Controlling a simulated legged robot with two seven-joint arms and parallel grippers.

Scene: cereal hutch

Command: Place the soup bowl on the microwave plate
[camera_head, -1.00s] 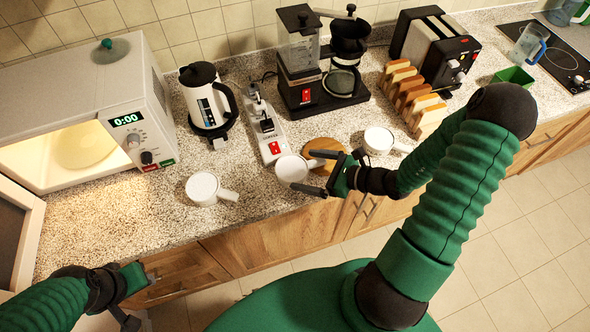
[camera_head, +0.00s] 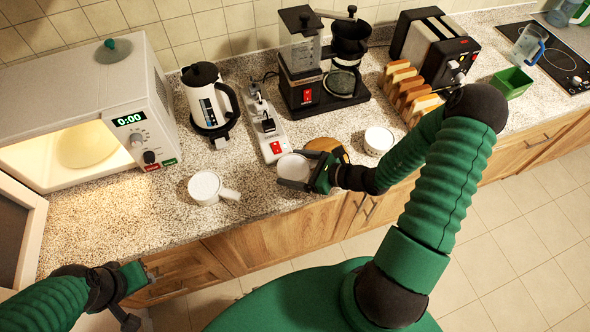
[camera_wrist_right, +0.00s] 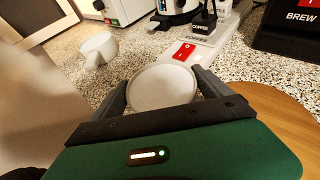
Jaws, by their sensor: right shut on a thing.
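A white bowl (camera_head: 293,167) is at the counter's front edge, between the fingers of my right gripper (camera_head: 295,172). In the right wrist view the fingers press on both sides of this bowl (camera_wrist_right: 162,87). I cannot tell whether it touches the counter. The microwave (camera_head: 160,120) at the left has its door open and its inside lit. The round microwave plate (camera_head: 85,147) lies inside, empty where visible. My left gripper (camera_head: 138,297) is open and empty at the lower left, in front of the cabinets.
A white cup with a handle (camera_head: 205,187) stands between the held bowl and the microwave. Another white cup (camera_head: 378,141) is to the right. A power strip (camera_head: 270,130), kettle (camera_head: 208,98) and coffee maker (camera_head: 318,80) stand behind. The open microwave door (camera_head: 15,235) is at far left.

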